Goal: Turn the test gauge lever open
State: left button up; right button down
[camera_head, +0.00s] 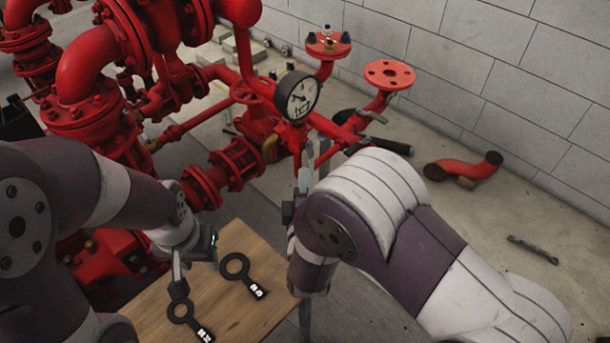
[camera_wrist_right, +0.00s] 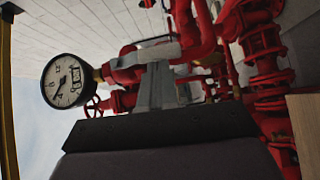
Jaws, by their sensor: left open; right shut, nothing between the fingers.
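The round white-faced gauge (camera_head: 297,95) stands on red pipework in the middle of the head view. It also shows at the left in the right wrist view (camera_wrist_right: 68,82). I cannot clearly pick out its lever; the pipework behind the gauge is small and partly covered. My right gripper (camera_head: 304,178) points up below the gauge, its fingers shut and empty. In the right wrist view its grey fingers (camera_wrist_right: 156,85) stand in front of red pipes, to the right of the gauge. I cannot tell whether they touch anything. My left gripper (camera_head: 194,262) is open and empty over the wooden board.
Red pipes and flanges (camera_head: 95,75) fill the left. A red elbow (camera_head: 465,168) and a wrench (camera_head: 533,249) lie on the floor at right. A block wall stands behind.

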jog(key=shift+w, duration=0.1)
dwell(0.3)
jog(key=shift+w+d+n+t, duration=0.3)
jog(key=shift+d, duration=0.05)
